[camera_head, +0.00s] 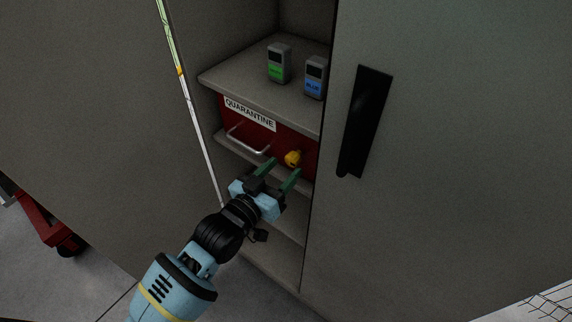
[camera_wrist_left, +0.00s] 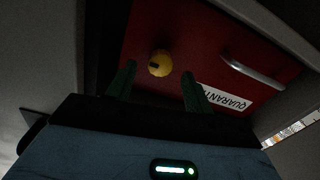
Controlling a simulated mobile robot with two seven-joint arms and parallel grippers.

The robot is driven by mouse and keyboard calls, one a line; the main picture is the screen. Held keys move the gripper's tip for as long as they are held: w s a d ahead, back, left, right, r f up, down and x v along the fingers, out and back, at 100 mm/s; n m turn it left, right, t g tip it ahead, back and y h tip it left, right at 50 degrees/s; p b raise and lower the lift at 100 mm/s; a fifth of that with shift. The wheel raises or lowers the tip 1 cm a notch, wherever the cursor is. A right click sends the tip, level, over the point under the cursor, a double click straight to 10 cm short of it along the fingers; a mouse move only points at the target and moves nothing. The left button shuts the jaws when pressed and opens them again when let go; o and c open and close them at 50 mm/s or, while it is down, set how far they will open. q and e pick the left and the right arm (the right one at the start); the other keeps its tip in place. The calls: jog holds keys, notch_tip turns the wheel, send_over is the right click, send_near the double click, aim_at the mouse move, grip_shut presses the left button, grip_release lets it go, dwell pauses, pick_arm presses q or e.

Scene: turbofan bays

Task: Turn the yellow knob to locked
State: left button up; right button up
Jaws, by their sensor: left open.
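The yellow knob (camera_head: 293,158) sits on the front of a red drawer (camera_head: 300,143) labelled QUARANTINE, right of its metal handle (camera_head: 247,142). In the left wrist view the knob (camera_wrist_left: 160,64) shows a small dark mark on its face, beyond and between my fingertips. My left gripper (camera_head: 278,169) is open, its two green fingers pointing at the knob. I see no contact; the fingers appear short of the knob. The left gripper (camera_wrist_left: 156,78) also shows from its own wrist. My right gripper is not in view.
The drawer is in a narrow grey cabinet bay. On the shelf (camera_head: 240,80) above stand a green-labelled device (camera_head: 279,64) and a blue-labelled device (camera_head: 315,77). A cabinet door with a black handle (camera_head: 365,121) is close on the right. A red wheeled thing (camera_head: 48,218) is at far left.

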aim_at(295, 157)
pick_arm(q)
jog(key=shift+x, duration=1.1)
jog(key=c, duration=1)
